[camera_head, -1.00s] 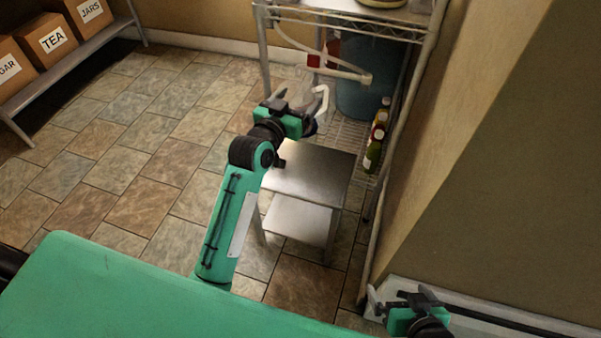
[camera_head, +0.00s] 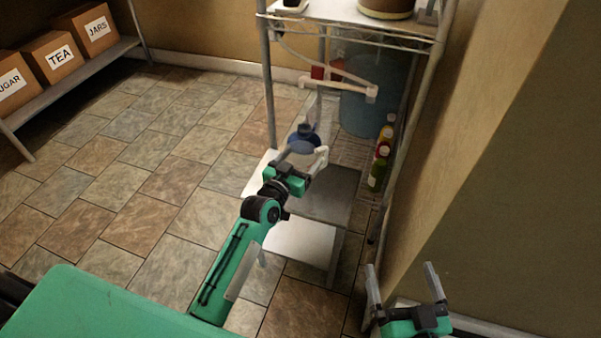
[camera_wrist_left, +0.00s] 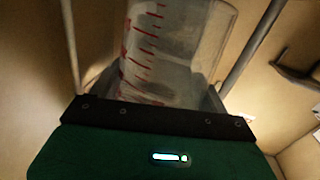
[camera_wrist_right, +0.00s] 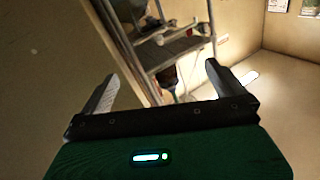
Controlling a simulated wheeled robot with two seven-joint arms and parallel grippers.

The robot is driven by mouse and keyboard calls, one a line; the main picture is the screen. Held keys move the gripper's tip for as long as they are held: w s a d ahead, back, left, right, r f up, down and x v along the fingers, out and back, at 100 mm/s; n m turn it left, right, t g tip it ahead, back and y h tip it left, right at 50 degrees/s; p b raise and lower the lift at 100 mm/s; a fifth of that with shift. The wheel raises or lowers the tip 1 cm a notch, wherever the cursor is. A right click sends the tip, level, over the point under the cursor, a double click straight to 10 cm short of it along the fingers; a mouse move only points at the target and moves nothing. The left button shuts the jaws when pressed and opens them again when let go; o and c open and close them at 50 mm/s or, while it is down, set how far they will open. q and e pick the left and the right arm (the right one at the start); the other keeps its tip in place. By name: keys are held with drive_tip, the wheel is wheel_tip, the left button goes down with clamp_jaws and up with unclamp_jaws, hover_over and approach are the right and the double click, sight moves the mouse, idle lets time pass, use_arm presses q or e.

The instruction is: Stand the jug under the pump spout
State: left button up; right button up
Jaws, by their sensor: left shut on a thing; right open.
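My left gripper (camera_head: 303,155) is shut on the jug (camera_head: 303,143), which shows small and partly hidden in the head view, with a bluish part and a pale handle. In the left wrist view the jug (camera_wrist_left: 175,50) is clear with red measuring marks and sits between the fingers. It appears over the metal two-level stand (camera_head: 325,195); whether it touches the top I cannot tell. My right gripper (camera_head: 402,285) is open and empty.
A wire rack (camera_head: 268,90) with upright posts surrounds the bucket. Several bottles (camera_head: 380,160) stand at its right, near the wall (camera_head: 480,130). Labelled boxes (camera_head: 58,56) sit on a low shelf at the far left. The tiled floor (camera_head: 130,190) between is clear.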

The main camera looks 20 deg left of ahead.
sight(307, 161)
use_arm(q)
drive_tip(key=shift+f+b, duration=0.65)
drive_tip(key=shift+f, duration=1.4)
use_arm(e)
wheel_tip(307, 161, up, 6)
drive_tip(key=w+d+t, duration=0.1)
drive_tip(key=t, duration=0.3)
drive_tip(key=shift+w+d+r, duration=0.15)
drive_tip(key=shift+d+r, duration=0.05)
drive_tip(key=shift+d, duration=0.2)
use_arm(q)
drive_tip(key=shift+f, duration=0.15)
use_arm(e)
drive_tip(key=shift+r, duration=0.1)
use_arm(q)
drive_tip(key=o, duration=1)
